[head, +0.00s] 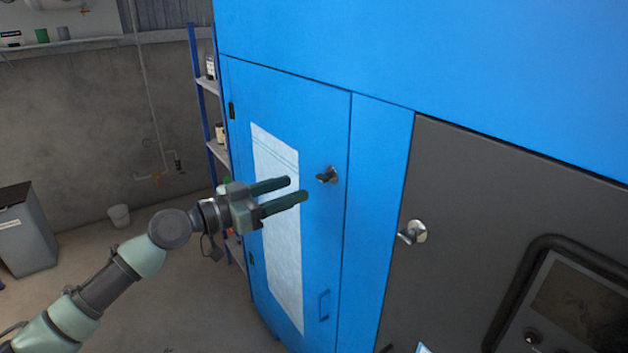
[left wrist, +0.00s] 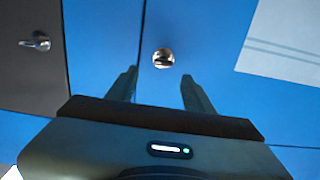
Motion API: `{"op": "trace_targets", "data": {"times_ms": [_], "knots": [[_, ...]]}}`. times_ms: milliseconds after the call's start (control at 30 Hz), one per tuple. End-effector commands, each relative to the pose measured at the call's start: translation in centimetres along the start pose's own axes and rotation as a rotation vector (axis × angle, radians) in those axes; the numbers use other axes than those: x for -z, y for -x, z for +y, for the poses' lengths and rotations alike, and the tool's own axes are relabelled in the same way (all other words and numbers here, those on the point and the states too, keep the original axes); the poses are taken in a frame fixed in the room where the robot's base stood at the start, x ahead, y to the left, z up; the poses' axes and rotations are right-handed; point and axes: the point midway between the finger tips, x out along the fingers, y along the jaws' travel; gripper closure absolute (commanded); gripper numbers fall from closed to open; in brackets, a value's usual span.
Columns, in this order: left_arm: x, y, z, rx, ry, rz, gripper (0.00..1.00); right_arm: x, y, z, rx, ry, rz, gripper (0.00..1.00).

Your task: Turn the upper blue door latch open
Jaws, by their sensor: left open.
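The upper blue door latch (head: 327,175) is a small metal knob with a dark handle on the blue door (head: 315,115), near the door's right edge. My left gripper (head: 297,189) is open and empty, with its fingers pointing toward the latch from the left and a little below. In the left wrist view the latch (left wrist: 163,58) lies ahead of and between the two open fingers (left wrist: 160,88), apart from them. The door looks shut. My right gripper is not in view.
A second latch (head: 412,232) sits on the dark grey panel (head: 470,190) to the right. A white sheet (head: 278,220) and a lower blue handle (head: 324,305) are on the blue door. A blue-framed shelf (head: 207,110) stands behind, left of the cabinet. Open floor lies at left.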

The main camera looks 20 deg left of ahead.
Motion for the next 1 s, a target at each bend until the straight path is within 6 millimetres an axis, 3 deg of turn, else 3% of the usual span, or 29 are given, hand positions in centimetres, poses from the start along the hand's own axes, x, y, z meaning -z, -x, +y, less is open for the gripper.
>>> {"op": "trace_targets", "data": {"times_ms": [200, 400, 767, 800, 967, 1000], "knots": [[0.6, -3.6, 0.0, 0.000, 0.006, 0.002, 0.48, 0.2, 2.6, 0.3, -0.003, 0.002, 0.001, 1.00], [0.3, -6.2, -0.1, 0.002, 0.004, 0.001, 0.48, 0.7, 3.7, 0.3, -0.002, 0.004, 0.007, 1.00], [-0.1, -7.0, -0.1, 0.002, 0.003, -0.001, 0.48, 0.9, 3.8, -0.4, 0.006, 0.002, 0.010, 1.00], [-0.1, -7.0, -0.1, 0.002, 0.003, -0.001, 0.51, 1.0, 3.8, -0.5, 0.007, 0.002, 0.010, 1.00], [-0.1, -7.0, -0.1, 0.003, 0.003, -0.001, 0.95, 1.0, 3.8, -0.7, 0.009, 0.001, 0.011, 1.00], [-0.1, -7.0, -0.1, 0.003, 0.003, -0.001, 1.00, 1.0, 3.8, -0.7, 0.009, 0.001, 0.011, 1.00]]}}
